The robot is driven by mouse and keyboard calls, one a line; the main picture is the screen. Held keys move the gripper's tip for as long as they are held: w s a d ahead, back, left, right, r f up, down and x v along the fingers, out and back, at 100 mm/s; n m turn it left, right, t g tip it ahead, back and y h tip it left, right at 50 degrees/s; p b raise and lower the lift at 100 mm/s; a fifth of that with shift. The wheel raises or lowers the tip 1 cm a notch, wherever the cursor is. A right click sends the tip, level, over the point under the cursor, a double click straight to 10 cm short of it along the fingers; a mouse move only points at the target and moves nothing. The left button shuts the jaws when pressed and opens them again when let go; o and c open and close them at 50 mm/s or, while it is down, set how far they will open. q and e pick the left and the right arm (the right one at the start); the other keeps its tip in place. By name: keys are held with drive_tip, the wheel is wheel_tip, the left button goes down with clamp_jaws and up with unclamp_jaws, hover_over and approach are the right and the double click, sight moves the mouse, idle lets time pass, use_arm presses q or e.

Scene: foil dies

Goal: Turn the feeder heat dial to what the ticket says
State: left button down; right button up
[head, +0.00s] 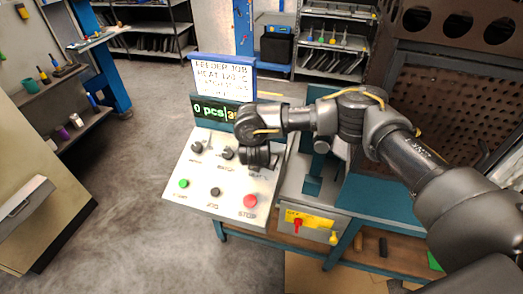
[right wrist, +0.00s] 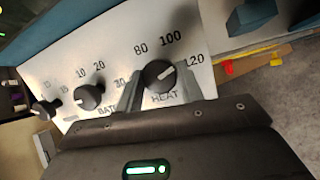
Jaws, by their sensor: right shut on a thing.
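The heat dial (right wrist: 160,76) is a black round knob on the white panel, with 80, 100 and 120 printed around it and HEAT below. Its pale pointer mark seems to face the side between 100 and 120; I cannot read it exactly. My right gripper (right wrist: 163,82) is shut on the dial, one finger on each side. In the head view the right gripper (head: 257,156) covers the dial. The white ticket (head: 222,77) above the panel reads FEEDER JOB and a HEAT line in C; its middle digit is blurred. My left gripper is out of view.
Two other black knobs (head: 196,147) (head: 227,153) sit left of the dial. Below are a green button (head: 183,184), a dark button (head: 215,192) and a red button (head: 250,201). A display (head: 213,111) shows 0 pcs, partly hidden by my arm. A perforated guard (head: 450,95) stands right.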

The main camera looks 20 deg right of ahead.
drive_tip(key=m+p, duration=0.3)
drive_tip(key=shift+a+r+h, duration=0.1)
drive_tip(key=shift+r+h, duration=0.1)
drive_tip(key=shift+h, duration=0.2)
drive_tip(key=shift+f+m+g+p, duration=0.15)
drive_tip(key=shift+m+g+p, duration=0.15)
drive_tip(key=shift+m+p, duration=0.45)
drive_tip(key=shift+h, duration=0.3)
drive_tip(key=o, duration=1)
drive_tip(key=shift+p+v, duration=2.8)
drive_tip(key=shift+v, duration=2.55)
